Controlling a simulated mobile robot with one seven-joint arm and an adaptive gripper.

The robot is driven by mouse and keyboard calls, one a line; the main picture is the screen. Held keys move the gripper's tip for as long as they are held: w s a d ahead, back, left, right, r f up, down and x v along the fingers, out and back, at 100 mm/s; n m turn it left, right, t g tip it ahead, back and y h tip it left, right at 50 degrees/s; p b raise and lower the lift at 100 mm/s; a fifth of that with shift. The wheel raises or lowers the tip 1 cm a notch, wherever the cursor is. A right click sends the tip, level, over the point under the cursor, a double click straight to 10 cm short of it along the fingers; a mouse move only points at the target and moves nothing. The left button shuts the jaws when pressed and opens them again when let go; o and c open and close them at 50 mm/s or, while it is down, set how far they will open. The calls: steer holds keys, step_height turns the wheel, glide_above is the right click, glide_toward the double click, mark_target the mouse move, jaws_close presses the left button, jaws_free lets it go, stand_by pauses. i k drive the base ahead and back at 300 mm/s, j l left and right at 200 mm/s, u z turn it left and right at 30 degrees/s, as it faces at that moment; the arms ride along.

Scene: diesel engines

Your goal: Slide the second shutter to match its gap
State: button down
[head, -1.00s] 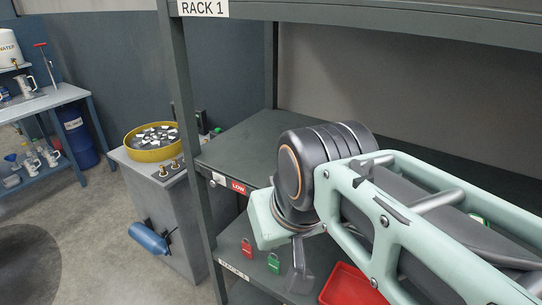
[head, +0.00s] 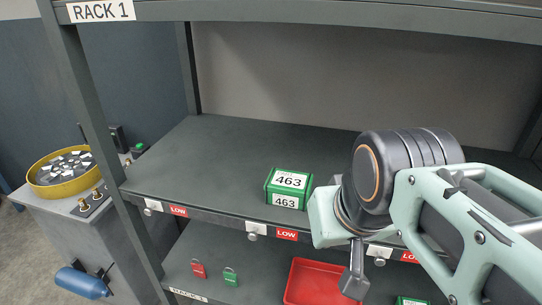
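Along the front edge of the shelf in rack 1 are white tabs with round knobs, each beside a red LOW label. The left tab (head: 152,206) has its red label (head: 179,211) to its right. The second tab (head: 257,227) has its red label (head: 286,235) to its right, below a green box marked 463 (head: 289,189). A third tab (head: 379,252) is partly behind my arm. I cannot tell how far any shutter is slid. My gripper (head: 354,284) hangs in front of the rack, right of the second tab and apart from it; its fingers are mostly hidden.
On the lower shelf are a red padlock (head: 198,268), a green padlock (head: 230,276), a red tray (head: 314,282) and part of another green box (head: 411,300). A bench with a yellow round tray (head: 62,174) stands left. The upper shelf's left half is clear.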

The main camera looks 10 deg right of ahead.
mark_target(253, 229)
steer(key=i+j+z, duration=0.2)
steer(key=j, duration=1.2)
steer(key=k+j+z, duration=0.1)
steer(key=j, duration=0.25)
steer(key=k+j+z, duration=0.15)
steer(key=j, duration=0.2)
steer(key=k+j+z, duration=0.1)
steer(key=i+l+u, duration=0.2)
steer(key=l, duration=0.15)
steer(key=l+u, duration=0.15)
steer(key=l, duration=0.2)
